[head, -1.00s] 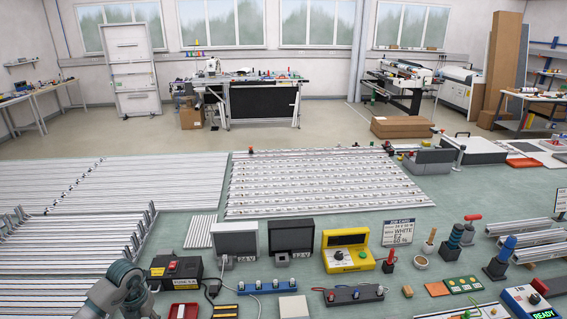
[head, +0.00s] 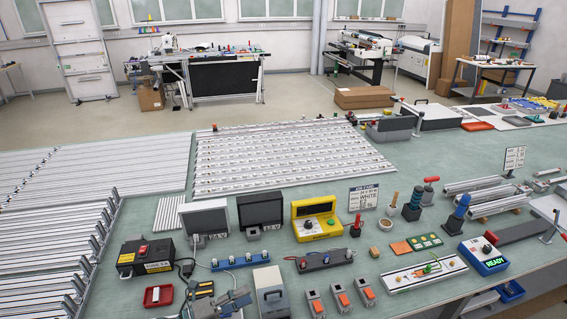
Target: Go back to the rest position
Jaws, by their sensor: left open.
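My left gripper (head: 226,302) shows at the bottom edge of the head view, left of centre. Its grey-blue fingers are open, and I see nothing between them. It is above the front of the green bench (head: 440,160), just left of a grey box with a handle (head: 271,292). Whether it touches the bench is hidden by the picture edge. My right gripper is not in view.
A red tray (head: 158,296) and a black power box (head: 146,256) lie left of the gripper. Blue (head: 240,261) and dark (head: 325,260) terminal strips lie beyond it. A yellow instrument (head: 315,219) stands further back. Several small orange-topped switches are to the right.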

